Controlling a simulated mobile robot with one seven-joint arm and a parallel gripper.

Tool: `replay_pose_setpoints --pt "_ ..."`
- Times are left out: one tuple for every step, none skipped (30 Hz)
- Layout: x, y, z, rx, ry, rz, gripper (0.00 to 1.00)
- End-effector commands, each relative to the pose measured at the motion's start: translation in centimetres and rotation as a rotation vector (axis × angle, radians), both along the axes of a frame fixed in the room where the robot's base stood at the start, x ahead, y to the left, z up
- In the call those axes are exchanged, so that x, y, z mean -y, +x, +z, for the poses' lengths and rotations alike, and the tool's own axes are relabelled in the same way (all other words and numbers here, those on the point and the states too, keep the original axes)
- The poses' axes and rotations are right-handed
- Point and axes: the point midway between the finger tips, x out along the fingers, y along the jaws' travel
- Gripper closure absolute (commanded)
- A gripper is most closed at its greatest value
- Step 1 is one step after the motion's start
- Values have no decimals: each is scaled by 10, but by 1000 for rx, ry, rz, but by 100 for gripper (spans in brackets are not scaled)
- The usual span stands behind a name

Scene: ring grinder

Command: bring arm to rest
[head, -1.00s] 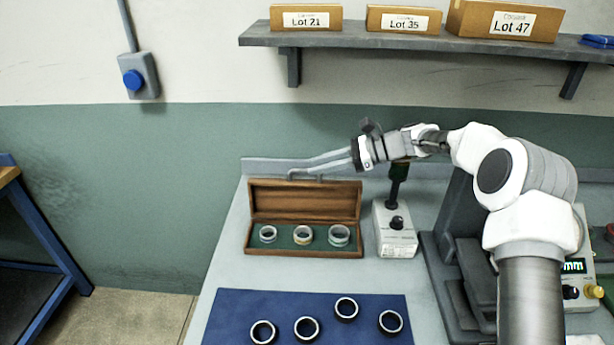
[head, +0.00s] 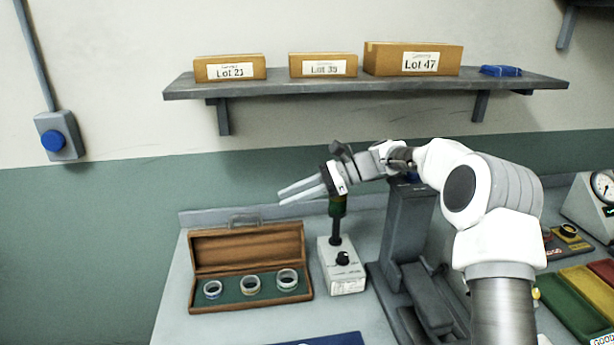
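My gripper (head: 281,196) is at the end of my arm, raised above the back of the bench and pointing left. Its two long grey fingers are a little apart, with nothing visible between them. It hangs above and behind the open wooden box (head: 248,241), clear of it. The box holds three metal rings on green lining: a left ring (head: 212,289), a middle ring (head: 250,284) and a right ring (head: 287,279).
A small grey device with a black knob (head: 342,262) stands right of the box. A dark machine (head: 408,225) stands behind my arm. A shelf (head: 350,84) with lot boxes hangs above. Coloured bins (head: 563,310) and a dial gauge (head: 602,187) are at right.

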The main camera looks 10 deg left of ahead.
Motion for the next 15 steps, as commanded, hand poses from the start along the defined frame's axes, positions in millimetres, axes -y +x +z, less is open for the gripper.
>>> replay_pose_setpoints --pt "1 -4 5 24 -17 8 73" --pt "2 -7 7 41 -31 14 73" --pt "3 -12 10 71 -54 23 73" --pt "5 -17 13 96 -74 31 73" --pt "8 -22 16 124 -95 41 73" --pt "11 -29 20 162 -126 54 73" --pt "14 -34 22 192 -150 64 73" --pt "17 -40 25 222 -173 76 73" --pt "22 -47 28 261 -204 90 73" --pt "26 -52 30 290 -230 101 73" --pt "30 -58 33 320 -251 112 73" --pt "36 -65 35 357 -281 127 73" --pt "40 -70 38 386 -304 138 73" --pt "45 -76 40 414 -328 150 73" --pt "51 -84 43 451 -357 166 73"
